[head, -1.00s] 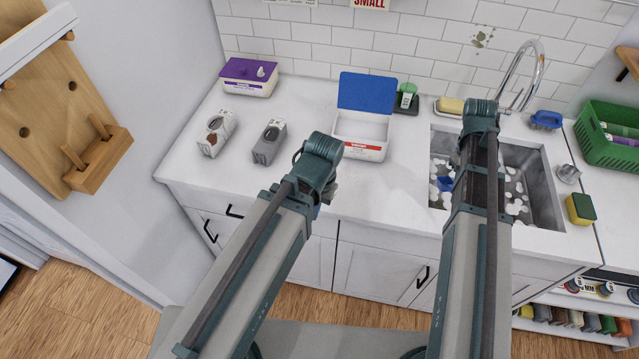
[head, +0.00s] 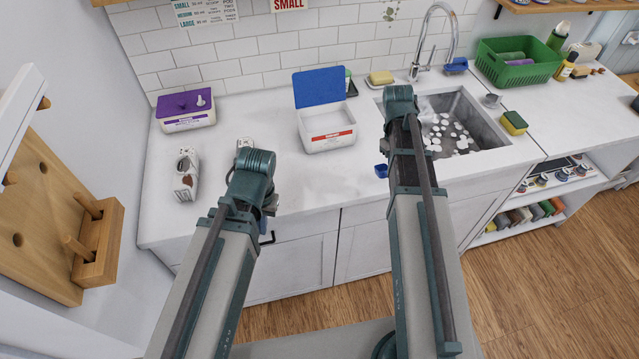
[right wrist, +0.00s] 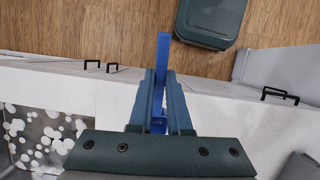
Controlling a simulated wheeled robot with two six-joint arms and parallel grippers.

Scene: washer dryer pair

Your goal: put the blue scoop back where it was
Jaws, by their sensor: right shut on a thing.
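The blue scoop (head: 381,170) shows in part in the head view, over the counter just left of the sink, beside my right arm. In the right wrist view my right gripper (right wrist: 161,98) is shut on the scoop (right wrist: 162,62), with its long blue part beyond the fingertips. In the head view the right fingers are hidden behind the arm. A white box (head: 327,136) with its blue lid (head: 319,87) raised stands on the counter left of the scoop. My left gripper (head: 270,203) is near the counter's front edge, and its fingers are mostly hidden.
The sink (head: 470,122) holds suds. A yellow-green sponge (head: 514,123) and green basket (head: 520,62) are at right.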

